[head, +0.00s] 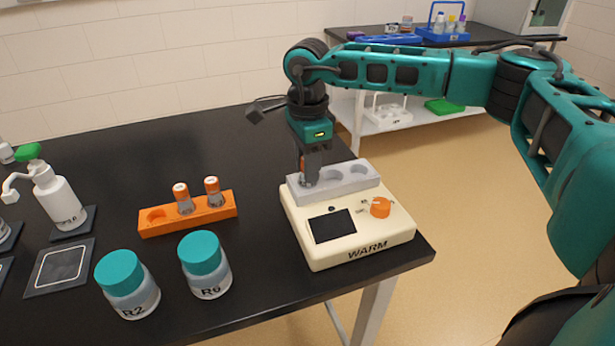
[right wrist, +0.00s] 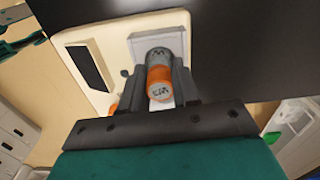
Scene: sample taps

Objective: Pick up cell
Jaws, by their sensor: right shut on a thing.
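My right gripper (head: 305,178) points down at the left end of the grey block on the WARM unit. In the right wrist view its fingers are shut on a small cell (right wrist: 159,72) with an orange cap and a grey body. The fingers hide most of this cell in the head view. I cannot tell whether its base sits in the block's left well or just above it. Two similar cells, a left one (head: 183,197) and a right one (head: 213,191), stand upright in the orange rack (head: 160,228), whose left well is empty. My left gripper is not in view.
The cream WARM unit (head: 388,238) has a dark screen and an orange knob, near the table's right edge. Teal-lidded jars R2 (head: 127,285) and R6 (head: 205,265) stand in front of the rack. A white pump bottle (head: 58,200) stands at left. The back table area is clear.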

